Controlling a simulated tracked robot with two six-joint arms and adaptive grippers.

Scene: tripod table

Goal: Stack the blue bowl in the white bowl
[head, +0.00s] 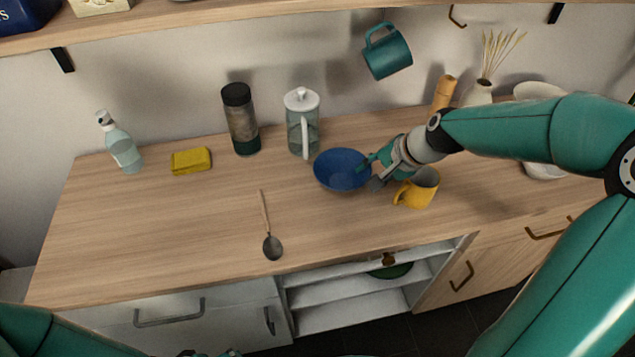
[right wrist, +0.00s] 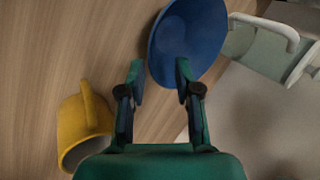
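The blue bowl (head: 338,173) stands upright on the wooden counter, right of the glass press. My right gripper (head: 371,172) is at its right side. In the right wrist view, the fingers of my right gripper (right wrist: 160,70) are apart, one over the blue bowl (right wrist: 195,35) and one outside its rim. I cannot tell whether they touch it. White rounded shapes show above my right arm (head: 538,90) and below it (head: 545,171); the arm hides what lies between, and I cannot tell whether either is the white bowl. Only a sliver of my left gripper (head: 208,353) shows at the bottom edge.
A yellow mug (head: 418,190) stands close to my right gripper. The glass press (head: 302,125), a dark jar (head: 240,120), a yellow sponge (head: 191,160) and a bottle (head: 122,148) stand behind. A spoon (head: 270,235) lies in front. The counter's left front is clear.

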